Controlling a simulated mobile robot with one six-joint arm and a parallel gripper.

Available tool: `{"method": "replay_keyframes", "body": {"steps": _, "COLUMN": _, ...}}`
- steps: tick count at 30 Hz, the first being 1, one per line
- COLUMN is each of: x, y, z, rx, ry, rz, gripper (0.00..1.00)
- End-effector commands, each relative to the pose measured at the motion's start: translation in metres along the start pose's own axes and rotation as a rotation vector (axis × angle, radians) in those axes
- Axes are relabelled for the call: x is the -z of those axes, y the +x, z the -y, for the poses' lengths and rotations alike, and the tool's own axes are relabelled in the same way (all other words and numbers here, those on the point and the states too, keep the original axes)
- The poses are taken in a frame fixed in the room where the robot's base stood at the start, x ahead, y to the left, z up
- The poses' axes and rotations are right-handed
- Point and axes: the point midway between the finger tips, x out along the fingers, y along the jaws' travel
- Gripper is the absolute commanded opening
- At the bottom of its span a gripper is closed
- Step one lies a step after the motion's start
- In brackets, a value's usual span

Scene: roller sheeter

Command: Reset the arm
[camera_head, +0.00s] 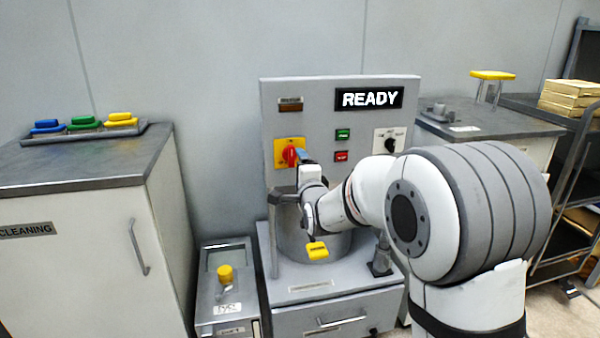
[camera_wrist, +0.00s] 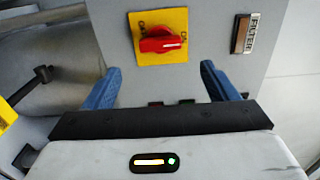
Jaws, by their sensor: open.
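My arm (camera_head: 350,205) reaches over the front of the grey machine (camera_head: 340,95), whose display (camera_head: 369,98) reads READY. My gripper (camera_wrist: 162,82) is open in the wrist view, its two blue fingers apart with nothing between them. In the head view its blue finger (camera_head: 304,155) shows just right of the red rotary switch (camera_head: 291,154). The switch sits on a yellow plate, and in the wrist view the red switch (camera_wrist: 160,42) lies beyond the fingers. I cannot tell whether a finger touches the panel. The machine's drum is partly hidden by my arm.
A green button (camera_head: 342,134), a red button (camera_head: 341,156) and a black selector (camera_head: 390,145) are on the panel. A yellow tag (camera_head: 317,250) is below my wrist. A cleaning cabinet (camera_head: 85,185) stands left, a rack (camera_head: 575,150) right.

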Motion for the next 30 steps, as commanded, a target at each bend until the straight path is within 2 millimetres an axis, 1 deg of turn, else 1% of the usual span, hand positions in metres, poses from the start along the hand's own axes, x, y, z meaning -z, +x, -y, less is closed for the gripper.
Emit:
{"method": "replay_keyframes", "body": {"steps": 3, "x": 0.001, "y": 0.0, "z": 0.001, "rx": -0.002, "ry": -0.003, "rz": -0.001, "gripper": 0.8}}
{"method": "replay_keyframes", "body": {"steps": 6, "x": 0.006, "y": -0.007, "z": 0.011, "rx": -0.036, "ry": -0.043, "rz": -0.008, "gripper": 0.8}}
{"method": "replay_keyframes", "body": {"steps": 8, "x": 0.014, "y": -0.018, "z": 0.023, "rx": -0.084, "ry": -0.1, "rz": -0.015, "gripper": 0.8}}
{"method": "replay_keyframes", "body": {"steps": 11, "x": 0.032, "y": -0.048, "z": 0.046, "rx": -0.221, "ry": -0.254, "rz": -0.019, "gripper": 0.8}}
{"method": "replay_keyframes", "body": {"steps": 12, "x": 0.041, "y": -0.065, "z": 0.055, "rx": -0.29, "ry": -0.327, "rz": -0.013, "gripper": 0.8}}
{"method": "replay_keyframes", "body": {"steps": 14, "x": 0.052, "y": -0.093, "z": 0.066, "rx": -0.4, "ry": -0.441, "rz": 0.008, "gripper": 0.8}}
{"method": "replay_keyframes", "body": {"steps": 15, "x": 0.059, "y": -0.114, "z": 0.072, "rx": -0.473, "ry": -0.515, "rz": 0.031, "gripper": 0.8}}
{"method": "replay_keyframes", "body": {"steps": 17, "x": 0.068, "y": -0.147, "z": 0.081, "rx": -0.582, "ry": -0.621, "rz": 0.074, "gripper": 0.8}}
{"method": "replay_keyframes", "body": {"steps": 18, "x": 0.073, "y": -0.17, "z": 0.086, "rx": -0.653, "ry": -0.687, "rz": 0.113, "gripper": 0.8}}
{"method": "replay_keyframes", "body": {"steps": 20, "x": 0.079, "y": -0.206, "z": 0.095, "rx": -0.753, "ry": -0.774, "rz": 0.182, "gripper": 0.8}}
{"method": "replay_keyframes", "body": {"steps": 21, "x": 0.082, "y": -0.231, "z": 0.1, "rx": -0.82, "ry": -0.833, "rz": 0.235, "gripper": 0.8}}
{"method": "replay_keyframes", "body": {"steps": 23, "x": 0.085, "y": -0.269, "z": 0.108, "rx": -0.913, "ry": -0.914, "rz": 0.324, "gripper": 0.8}}
{"method": "replay_keyframes", "body": {"steps": 24, "x": 0.086, "y": -0.294, "z": 0.113, "rx": -0.967, "ry": -0.961, "rz": 0.389, "gripper": 0.8}}
{"method": "replay_keyframes", "body": {"steps": 26, "x": 0.086, "y": -0.329, "z": 0.119, "rx": -1.039, "ry": -1.017, "rz": 0.486, "gripper": 0.8}}
{"method": "replay_keyframes", "body": {"steps": 27, "x": 0.085, "y": -0.35, "z": 0.122, "rx": -1.078, "ry": -1.048, "rz": 0.549, "gripper": 0.8}}
{"method": "replay_keyframes", "body": {"steps": 30, "x": 0.082, "y": -0.392, "z": 0.128, "rx": -1.147, "ry": -1.101, "rz": 0.687, "gripper": 0.8}}
